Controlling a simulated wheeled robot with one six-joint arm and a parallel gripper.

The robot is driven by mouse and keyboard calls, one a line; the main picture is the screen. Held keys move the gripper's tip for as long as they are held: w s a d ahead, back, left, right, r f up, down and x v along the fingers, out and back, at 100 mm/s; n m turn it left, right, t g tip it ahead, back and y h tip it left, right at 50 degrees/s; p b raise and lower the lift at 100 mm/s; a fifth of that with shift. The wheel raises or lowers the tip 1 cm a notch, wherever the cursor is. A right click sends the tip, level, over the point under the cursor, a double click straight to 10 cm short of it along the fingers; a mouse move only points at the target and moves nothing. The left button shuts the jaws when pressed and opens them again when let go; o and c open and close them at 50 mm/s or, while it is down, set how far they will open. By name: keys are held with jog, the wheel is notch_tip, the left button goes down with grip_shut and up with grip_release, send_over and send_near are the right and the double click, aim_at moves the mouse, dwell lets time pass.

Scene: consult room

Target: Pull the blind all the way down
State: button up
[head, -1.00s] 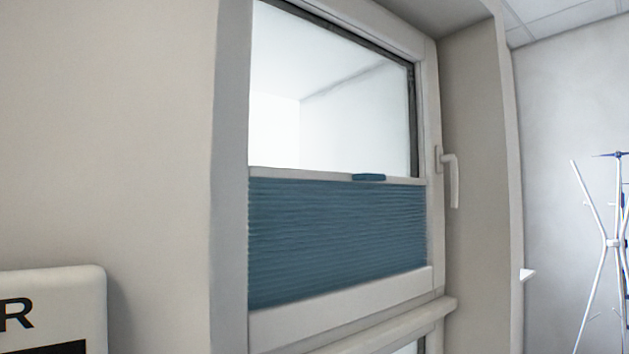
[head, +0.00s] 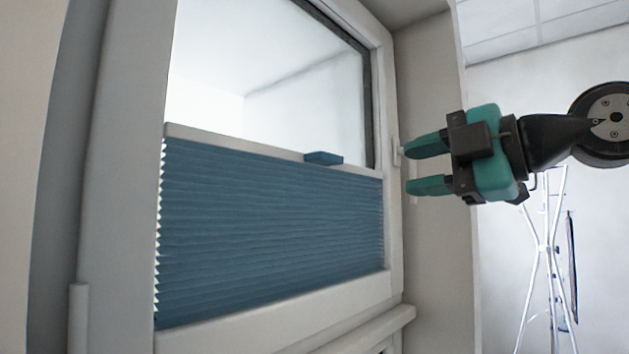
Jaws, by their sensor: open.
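The blue pleated blind (head: 265,235) covers the lower part of the window, from a pale rail (head: 230,146) down to the bottom of the frame. Bare glass shows above the rail. A small blue handle (head: 323,158) sits on the rail, right of its middle. My gripper (head: 408,167) is open and empty, to the right of the handle in the picture, with its two green fingers pointing left. The window's own handle is mostly hidden behind the upper finger.
The window frame (head: 122,170) stands in a recess with a side wall (head: 435,260) at the right. A ledge (head: 365,328) runs below the window. A white coat stand (head: 540,270) stands at the back right.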

aim_at(334, 156)
jog(key=w+a+r+p, duration=0.1)
jog(key=w+a+p, duration=0.2)
jog(key=w+p, duration=0.1)
jog(key=w+a+r+n+p, duration=0.1)
jog(key=w+a+p, duration=0.2)
jog(key=a, duration=0.1)
jog(key=w+a+r+n+t+y+p, duration=0.1)
jog(key=w+a+p, duration=0.3)
jog(key=shift+w+a+r+p, duration=0.15)
jog(key=shift+w+a+p, duration=0.05)
jog(key=shift+w+p, duration=0.15)
jog(key=shift+w+a, duration=0.25)
jog(key=shift+c, duration=0.2)
grip_shut()
